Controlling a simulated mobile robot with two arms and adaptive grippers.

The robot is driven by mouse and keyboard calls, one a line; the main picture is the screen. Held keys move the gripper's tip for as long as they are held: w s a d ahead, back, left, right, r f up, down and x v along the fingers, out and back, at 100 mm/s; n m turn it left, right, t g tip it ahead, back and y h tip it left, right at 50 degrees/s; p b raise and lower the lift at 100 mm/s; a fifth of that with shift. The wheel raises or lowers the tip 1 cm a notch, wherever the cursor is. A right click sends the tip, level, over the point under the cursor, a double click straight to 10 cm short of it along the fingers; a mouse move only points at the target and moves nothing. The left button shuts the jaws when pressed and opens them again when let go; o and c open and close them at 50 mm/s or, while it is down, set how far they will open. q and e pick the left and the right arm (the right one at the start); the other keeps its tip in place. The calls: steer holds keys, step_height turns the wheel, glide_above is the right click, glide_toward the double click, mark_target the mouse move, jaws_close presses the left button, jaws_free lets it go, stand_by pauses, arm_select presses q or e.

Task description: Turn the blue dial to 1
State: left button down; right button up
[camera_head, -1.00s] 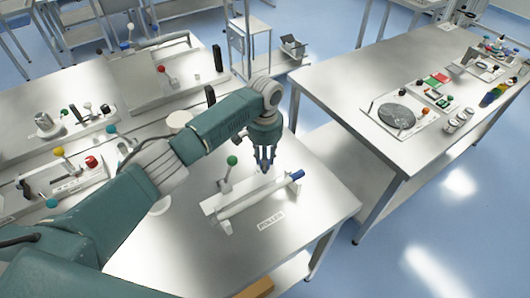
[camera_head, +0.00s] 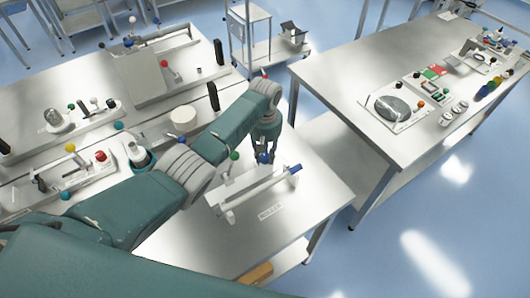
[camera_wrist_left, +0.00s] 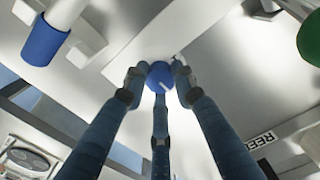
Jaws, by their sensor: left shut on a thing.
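The blue dial (camera_wrist_left: 160,76) is a round knob with a white pointer line, seen in the left wrist view between my fingertips. It also shows in the head view (camera_head: 264,159) on the far side of the white roller unit. My left gripper (camera_head: 264,152) reaches down over it from above. In the left wrist view its fingers (camera_wrist_left: 157,85) are shut around the dial. The dial's number marks cannot be read. My right gripper is not in view.
The roller unit (camera_head: 245,193) has a blue-ended roller (camera_head: 295,169) and a green-ball lever (camera_head: 234,155) close to my gripper. A second table (camera_head: 350,75) with other parts stands to the right, across a gap.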

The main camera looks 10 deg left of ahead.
arm_select(q)
steer(key=n, duration=0.4)
steer(key=shift+s+d+f+n, duration=0.1)
steer(key=shift+s+n, duration=0.05)
steer(key=shift+n, duration=0.15)
steer(key=n, duration=0.4)
steer(key=shift+n, duration=0.3)
steer(key=n, duration=0.4)
steer(key=shift+d, duration=0.1)
steer(key=shift+w+n, duration=0.2)
steer(key=shift+n, duration=1.9)
steer(key=c, duration=1.4)
jaws_free()
